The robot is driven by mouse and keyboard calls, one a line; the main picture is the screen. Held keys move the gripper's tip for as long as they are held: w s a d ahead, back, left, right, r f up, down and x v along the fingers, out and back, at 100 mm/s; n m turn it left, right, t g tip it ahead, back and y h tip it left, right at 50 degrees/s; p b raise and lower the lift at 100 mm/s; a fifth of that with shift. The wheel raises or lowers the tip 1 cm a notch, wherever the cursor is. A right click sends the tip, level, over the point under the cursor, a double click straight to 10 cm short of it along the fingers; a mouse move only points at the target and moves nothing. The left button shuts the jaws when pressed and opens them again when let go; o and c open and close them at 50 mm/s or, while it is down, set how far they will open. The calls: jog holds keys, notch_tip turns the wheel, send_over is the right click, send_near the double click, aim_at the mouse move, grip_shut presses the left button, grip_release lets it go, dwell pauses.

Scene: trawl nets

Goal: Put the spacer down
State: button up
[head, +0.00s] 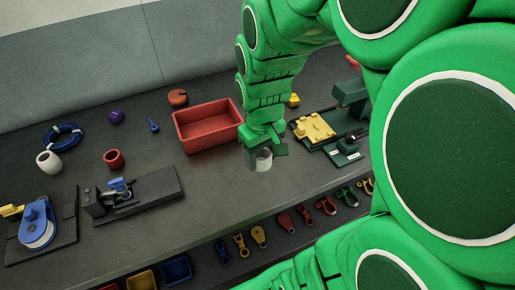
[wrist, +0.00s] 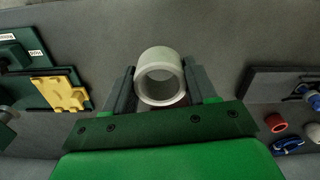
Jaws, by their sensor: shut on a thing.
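The spacer is a short, wide white ring. It shows at the tip of my arm in the head view (head: 263,163) and between the two fingers in the wrist view (wrist: 160,56). My gripper (wrist: 159,75) is shut on it, with one dark finger on each side. In the head view my gripper (head: 265,148) points down over the dark bench (head: 215,190), in front of the red bin. The spacer is at or very close to the bench top; I cannot tell if it touches. My gripper partly hides its upper part in the head view.
The red bin (head: 209,141) stands behind my gripper. A yellow part (head: 315,128) on a dark green fixture is at right. A dark fixture with a blue part (head: 120,187), a red ring (head: 114,159) and another white ring (head: 49,162) are at left. Bench left of the spacer is clear.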

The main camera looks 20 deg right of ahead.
jog(key=w+a+r, duration=0.1)
jog(key=w+a, duration=0.4)
jog(key=w, duration=0.7)
jog(key=shift+w+a+r, duration=0.2)
jog(key=shift+w+r, duration=0.1)
jog(key=shift+w, duration=0.1)
jog(key=shift+w+a+f, duration=0.1)
jog(key=shift+w+a, duration=0.25)
jog(key=shift+w, duration=0.35)
send_near(208, 125)
jog(key=s, duration=0.1)
jog(key=s+f, duration=0.1)
jog(key=s, duration=0.1)
jog(key=s+f, duration=0.1)
jog(key=shift+s+a+f, duration=0.15)
jog(key=shift+a, duration=0.1)
jog(key=shift+w+f, duration=0.45)
jog(key=shift+f, duration=1.6)
jog(key=shift+f, duration=0.1)
jog(key=o, duration=1)
